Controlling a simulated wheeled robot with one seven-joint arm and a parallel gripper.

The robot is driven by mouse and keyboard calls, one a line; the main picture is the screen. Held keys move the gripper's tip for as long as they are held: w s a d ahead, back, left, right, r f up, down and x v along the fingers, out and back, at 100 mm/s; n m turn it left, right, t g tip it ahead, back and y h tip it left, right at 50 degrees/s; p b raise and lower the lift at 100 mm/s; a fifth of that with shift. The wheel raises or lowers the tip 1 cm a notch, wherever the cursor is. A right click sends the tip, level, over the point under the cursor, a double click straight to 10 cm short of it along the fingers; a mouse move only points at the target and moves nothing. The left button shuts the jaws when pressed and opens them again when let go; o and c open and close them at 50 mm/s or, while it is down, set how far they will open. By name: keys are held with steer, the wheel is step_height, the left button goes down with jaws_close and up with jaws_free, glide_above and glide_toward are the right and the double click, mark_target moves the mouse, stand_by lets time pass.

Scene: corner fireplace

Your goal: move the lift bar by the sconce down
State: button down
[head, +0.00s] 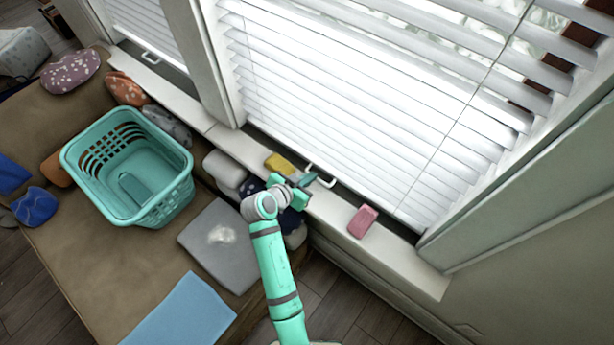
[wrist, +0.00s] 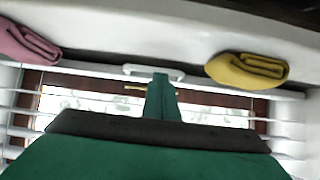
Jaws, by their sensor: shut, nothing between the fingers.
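A white lift bar (head: 322,177) is a small handle at the bottom edge of the large white slatted blind (head: 350,100). It also shows at the top middle of the wrist view (wrist: 140,68). My gripper (head: 308,180) is shut and empty, with its green fingers at the bar. In the wrist view the fingertips (wrist: 160,78) overlap the bar; I cannot tell whether they touch it. A second blind (head: 148,25) at the upper left has a similar bar (head: 151,58). No sconce is in view.
On the white sill (head: 335,215), a yellow folded cloth (head: 280,164) and a pink one (head: 362,221) lie on either side of my gripper. A teal basket (head: 165,205), cushions and a blue cloth (head: 180,315) lie on the brown seat to the left.

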steer(key=r, duration=0.4)
steer(key=shift+s+a+r, duration=0.1)
steer(key=shift+s+a, duration=0.1)
steer(key=shift+a, duration=0.2)
steer(key=v, duration=1)
steer(key=shift+s+d, duration=0.15)
steer(key=shift+d, duration=0.05)
steer(key=s+d+f+n+t+y, duration=0.2)
steer(key=s+f+n+y, duration=0.45)
steer(key=s+f, duration=0.55)
steer(key=s+d+r+t, duration=0.2)
steer(key=s+r, duration=0.5)
steer(key=s, duration=0.2)
steer(key=s+d+r+t, duration=0.2)
steer(key=s+r, duration=0.5)
steer(key=s, duration=0.2)
steer(key=shift+s+n, duration=0.3)
steer(key=shift+n, duration=0.05)
